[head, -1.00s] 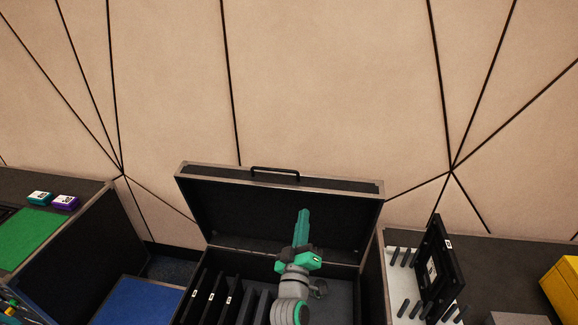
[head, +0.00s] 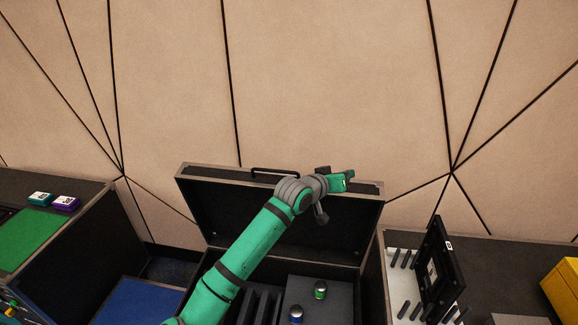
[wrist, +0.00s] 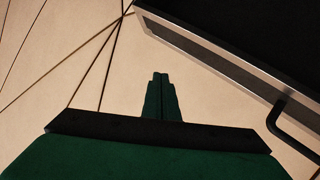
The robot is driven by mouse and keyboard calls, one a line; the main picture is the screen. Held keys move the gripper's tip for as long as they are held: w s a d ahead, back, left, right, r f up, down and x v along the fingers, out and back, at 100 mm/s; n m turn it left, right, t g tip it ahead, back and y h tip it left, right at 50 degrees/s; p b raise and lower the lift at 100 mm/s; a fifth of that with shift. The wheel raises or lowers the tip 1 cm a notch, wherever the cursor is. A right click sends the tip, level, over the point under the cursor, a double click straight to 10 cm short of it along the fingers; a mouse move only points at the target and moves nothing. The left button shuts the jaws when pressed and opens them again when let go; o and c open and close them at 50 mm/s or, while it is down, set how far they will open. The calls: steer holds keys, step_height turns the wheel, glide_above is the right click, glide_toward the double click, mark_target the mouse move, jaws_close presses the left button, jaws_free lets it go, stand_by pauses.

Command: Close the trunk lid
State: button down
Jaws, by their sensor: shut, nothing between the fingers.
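The black trunk lid (head: 225,205) with metal edging stands open, tilted up at the back of the trunk (head: 366,290). Its black handle (head: 262,171) is on the raised top edge. My gripper (head: 342,181) is at the right part of that top edge in the head view; its fingers are hard to make out there. In the wrist view my gripper (wrist: 160,78) is shut and empty, with the wall behind it. The lid's edge (wrist: 225,60) and handle (wrist: 292,128) show at upper right there, apart from the fingertips. My arm hides the trunk's left part.
A right-hand counter holds a black frame (head: 440,270) and a yellow box (head: 565,285). A blue-topped case (head: 135,300) is left.

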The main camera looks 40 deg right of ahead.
steer(key=w+a+r+t+y, duration=0.1)
steer(key=w+a+r+y, duration=0.1)
steer(key=w+a+y, duration=0.4)
step_height(320, 180, up, 6)
steer(key=n+t+y, duration=0.1)
steer(key=t+y, duration=0.1)
glide_above(289, 172)
steer(key=s+a, duration=0.2)
steer(key=x, duration=1)
steer(key=shift+w+d+f, duration=0.1)
steer(key=shift+w, duration=0.15)
steer(key=shift+s+a+f, duration=0.15)
steer(key=shift+s+a, duration=0.15)
steer(key=shift+a, duration=0.25)
steer(key=shift+s+a+f, duration=0.55)
steer(key=shift+s+a, duration=0.3)
steer(key=shift+a, duration=0.1)
steer(key=shift+a+f, duration=0.1)
steer(key=shift+a, duration=0.05)
